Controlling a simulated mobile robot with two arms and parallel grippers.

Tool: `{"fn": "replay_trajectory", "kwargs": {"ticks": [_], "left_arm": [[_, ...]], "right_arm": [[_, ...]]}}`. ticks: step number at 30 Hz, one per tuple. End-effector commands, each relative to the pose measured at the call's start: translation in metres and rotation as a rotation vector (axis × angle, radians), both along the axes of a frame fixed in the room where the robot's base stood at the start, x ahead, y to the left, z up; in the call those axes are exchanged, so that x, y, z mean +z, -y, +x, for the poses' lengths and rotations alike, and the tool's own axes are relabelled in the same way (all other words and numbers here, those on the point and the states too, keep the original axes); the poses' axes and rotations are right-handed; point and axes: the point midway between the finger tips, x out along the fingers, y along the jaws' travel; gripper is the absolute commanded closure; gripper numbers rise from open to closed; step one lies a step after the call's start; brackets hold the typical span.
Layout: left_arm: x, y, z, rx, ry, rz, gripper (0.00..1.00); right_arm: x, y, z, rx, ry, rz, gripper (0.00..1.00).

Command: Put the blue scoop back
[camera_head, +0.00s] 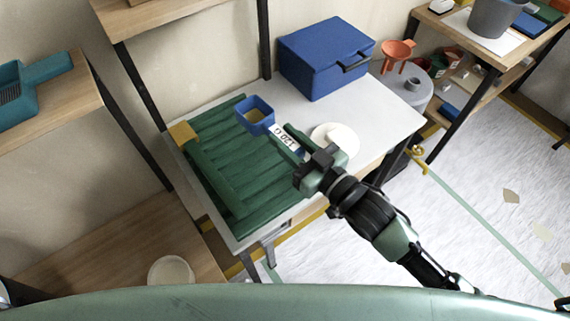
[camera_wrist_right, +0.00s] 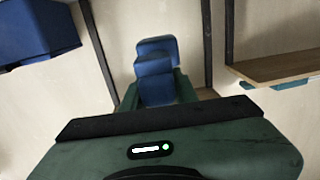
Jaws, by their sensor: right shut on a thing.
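The blue scoop (camera_head: 268,127), a square cup with a handle, is in the grip of my right gripper (camera_head: 290,145). A pale label with dark print shows beside its handle. The scoop is over the right edge of a green slatted board (camera_head: 262,184) on the grey table; I cannot tell how high above it. In the right wrist view the blue scoop (camera_wrist_right: 155,80) sits between the green fingers. The gripper's own body hides the lower part. My left gripper is out of view.
A blue case (camera_head: 318,62) stands at the back of the table (camera_head: 395,118). A white round dish (camera_head: 345,134) lies close to my right gripper. A green bar with a yellow end (camera_head: 183,132) lies on the board. An orange funnel (camera_head: 397,50) is to the right.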

Motion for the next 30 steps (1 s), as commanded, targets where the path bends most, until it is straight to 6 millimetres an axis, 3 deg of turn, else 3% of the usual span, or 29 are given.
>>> {"fn": "replay_trajectory", "kwargs": {"ticks": [1,6,13,18,30], "left_arm": [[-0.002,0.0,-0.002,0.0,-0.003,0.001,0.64],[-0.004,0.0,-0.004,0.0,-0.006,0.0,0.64],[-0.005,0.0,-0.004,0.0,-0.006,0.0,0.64],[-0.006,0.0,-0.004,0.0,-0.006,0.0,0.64],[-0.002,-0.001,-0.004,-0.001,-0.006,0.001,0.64]], "right_arm": [[-0.017,0.0,0.0,-0.002,-0.005,0.0,1.0],[-0.05,0.0,0.0,-0.001,-0.001,-0.001,1.0],[-0.069,0.0,0.0,0.0,0.001,0.001,1.0],[-0.095,0.0,0.0,0.0,-0.001,0.0,1.0],[-0.106,0.0,0.0,0.001,0.001,0.001,1.0]]}}
